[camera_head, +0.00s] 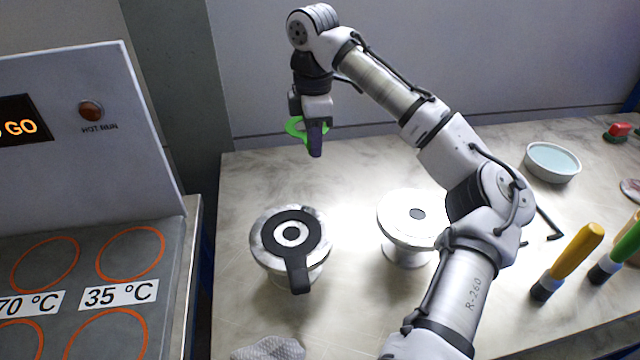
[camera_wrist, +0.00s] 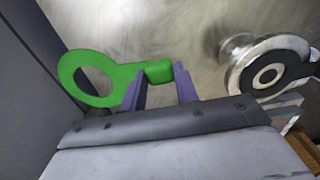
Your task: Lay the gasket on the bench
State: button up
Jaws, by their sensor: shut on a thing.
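A green gasket, a flat ring with a tab, shows in the wrist view (camera_wrist: 92,75) and in the head view (camera_head: 293,127). My gripper (camera_head: 316,150) is shut on its tab, with the fingers also in the wrist view (camera_wrist: 160,85). The ring sticks out to the left of the fingers. It is held in the air above the back left part of the bench (camera_head: 345,290), apart from the surface. Part of the ring is hidden behind the fingers in the head view.
A flanged vessel (camera_head: 262,247) with a black tabbed gasket (camera_head: 298,270) on top stands below. A second flanged vessel (camera_head: 405,205) stands right of it. A teal dish (camera_head: 552,162), brushes (camera_head: 575,255) and a cloth (camera_head: 268,349) lie around. A heating station (camera_head: 70,220) stands left.

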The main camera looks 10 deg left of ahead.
aim_at(315, 197)
notch_tip(315, 197, down, 12)
jog(key=shift+f+p, duration=0.15)
jog(key=shift+p, duration=0.55)
jog(key=shift+f, duration=0.2)
jog(key=o, duration=1)
jog(key=shift+c, duration=0.2)
jog(key=shift+r, duration=0.15)
notch_tip(315, 197, up, 12)
jog(key=shift+r+b, duration=0.1)
jog(key=shift+b, duration=0.6)
